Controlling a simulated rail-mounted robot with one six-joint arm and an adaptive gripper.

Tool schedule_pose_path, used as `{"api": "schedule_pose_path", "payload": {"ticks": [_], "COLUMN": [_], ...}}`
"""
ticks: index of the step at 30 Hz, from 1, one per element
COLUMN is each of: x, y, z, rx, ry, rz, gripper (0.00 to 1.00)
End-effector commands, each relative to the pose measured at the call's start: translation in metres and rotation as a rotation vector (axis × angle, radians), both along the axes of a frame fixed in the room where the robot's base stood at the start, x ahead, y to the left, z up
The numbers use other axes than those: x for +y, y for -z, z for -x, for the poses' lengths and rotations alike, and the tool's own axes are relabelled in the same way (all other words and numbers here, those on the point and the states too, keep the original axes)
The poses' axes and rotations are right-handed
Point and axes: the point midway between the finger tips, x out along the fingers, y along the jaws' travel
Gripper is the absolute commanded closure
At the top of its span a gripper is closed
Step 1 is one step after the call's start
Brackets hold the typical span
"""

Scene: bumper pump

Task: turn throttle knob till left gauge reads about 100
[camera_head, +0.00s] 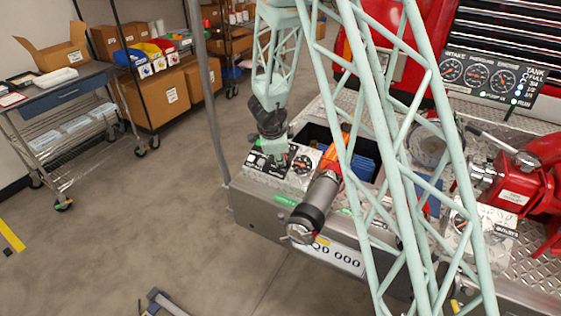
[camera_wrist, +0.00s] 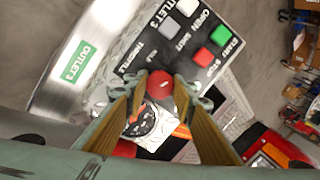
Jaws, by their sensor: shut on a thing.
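The red throttle knob (camera_wrist: 160,84) is between the fingers of my gripper (camera_wrist: 160,92) in the wrist view, beside the "THROTTLE" lettering on the dark control panel. My gripper is shut on it. In the head view my gripper (camera_head: 276,158) reaches down onto that panel, and the knob is hidden there. The left gauge (camera_head: 451,69) is the leftmost of three round dials on the black gauge board at the upper right. Its needle is too small to read surely. A smaller dial (camera_head: 302,164) lies on the control panel, partly covered by my fingers in the wrist view.
Red and green buttons (camera_wrist: 212,45) are close beside the knob. Red pump fittings (camera_head: 520,185) are at the right. My pale green arm lattice crosses the head view.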

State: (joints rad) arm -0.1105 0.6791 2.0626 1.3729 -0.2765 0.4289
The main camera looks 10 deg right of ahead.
Motion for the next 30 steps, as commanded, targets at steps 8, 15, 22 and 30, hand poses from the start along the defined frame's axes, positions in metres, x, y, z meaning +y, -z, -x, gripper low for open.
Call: {"api": "schedule_pose_path", "payload": {"ticks": [8, 15, 22, 30], "x": [-0.0007, -0.0004, -0.0005, -0.0005], "y": [0.0028, 0.0024, 0.0011, 0.0002], "z": [-0.0001, 0.0002, 0.0004, 0.0006], "rx": [-0.063, -0.107, -0.133, -0.14], "ry": [0.152, 0.263, 0.325, 0.344], "rz": [-0.065, -0.114, -0.142, -0.15], "gripper": [0.86, 0.86, 0.86, 0.86]}}
